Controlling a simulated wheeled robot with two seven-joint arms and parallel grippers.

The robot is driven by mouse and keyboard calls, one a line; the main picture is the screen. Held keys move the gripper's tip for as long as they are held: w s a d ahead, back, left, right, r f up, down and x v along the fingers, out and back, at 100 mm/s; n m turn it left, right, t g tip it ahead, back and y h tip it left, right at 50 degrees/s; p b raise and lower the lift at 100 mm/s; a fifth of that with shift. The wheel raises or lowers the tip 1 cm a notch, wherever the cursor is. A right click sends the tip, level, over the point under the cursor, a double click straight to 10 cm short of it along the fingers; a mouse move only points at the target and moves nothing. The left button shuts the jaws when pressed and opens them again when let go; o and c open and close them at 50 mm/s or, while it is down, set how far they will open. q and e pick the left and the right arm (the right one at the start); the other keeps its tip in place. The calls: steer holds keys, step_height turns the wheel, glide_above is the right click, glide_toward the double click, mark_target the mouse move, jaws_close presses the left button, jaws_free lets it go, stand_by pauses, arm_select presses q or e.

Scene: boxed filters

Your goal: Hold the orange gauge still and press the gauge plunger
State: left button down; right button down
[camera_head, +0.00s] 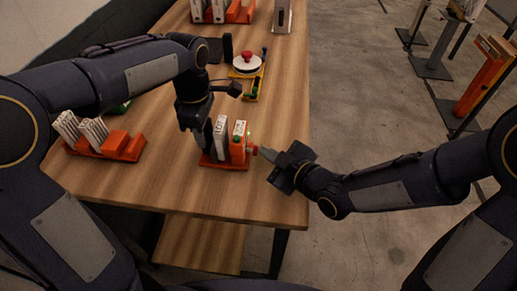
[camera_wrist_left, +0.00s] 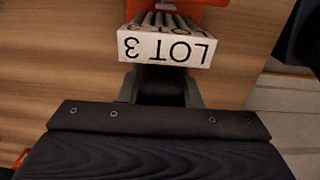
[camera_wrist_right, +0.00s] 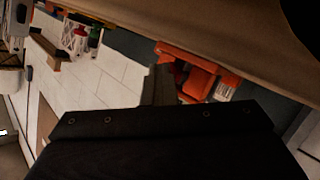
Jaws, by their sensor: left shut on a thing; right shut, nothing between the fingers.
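The orange gauge (camera_head: 238,153) stands on an orange base at the table's front right, with a red plunger (camera_head: 252,149) on its right side. A white filter box (camera_head: 221,138) stands upright left of it. My left gripper (camera_head: 207,147) is down at the left side of this group, shut. In the left wrist view a white box marked LOT 3 (camera_wrist_left: 165,48) sits at its fingertips, with orange behind; the exact grip is partly hidden. My right gripper (camera_head: 264,154) is shut and empty, tips close to the plunger's right; contact cannot be told.
An orange rack (camera_head: 128,152) with white filter boxes stands at left. Another orange rack (camera_head: 237,16) is at the far end.

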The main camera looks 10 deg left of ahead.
steer(key=shift+d, duration=2.85)
arm_select(q)
steer(key=shift+a, duration=0.1)
steer(key=c, duration=1)
jaws_free()
steer(key=shift+w, duration=0.1)
steer(key=shift+o, duration=0.2)
